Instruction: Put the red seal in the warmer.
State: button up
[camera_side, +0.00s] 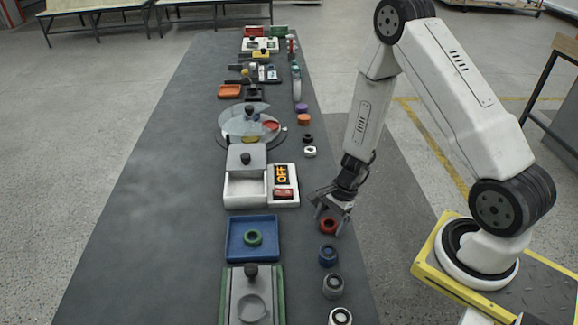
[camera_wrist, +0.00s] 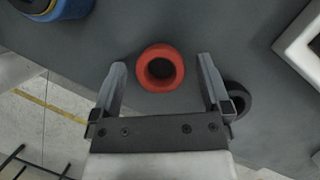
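The red seal (camera_side: 328,231) is a thick ring lying flat on the dark table. It also shows in the wrist view (camera_wrist: 161,87), between and slightly beyond the fingertips. My gripper (camera_side: 330,208) is low over the seal, pointing down. In the wrist view my open gripper (camera_wrist: 161,72) has one finger on each side of the seal, with gaps and nothing held. The warmer (camera_side: 246,204) is a white box with an open compartment, an "OFF" display and a red switch. Its grey lid (camera_side: 240,163) with a black knob sits back from the compartment. A white corner shows in the wrist view (camera_wrist: 292,42).
A dark ring (camera_wrist: 242,102) lies close by the right finger in the wrist view. A blue ring (camera_side: 328,260) and a grey one (camera_side: 333,291) stand nearer the camera. A blue tray (camera_side: 233,259) holds a green ring. The table's left side is clear.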

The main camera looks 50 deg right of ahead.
aim_at(330, 222)
grip_shut()
jog(key=shift+r, duration=0.15)
notch_tip(330, 222, up, 10)
dwell(0.9)
dwell(0.5)
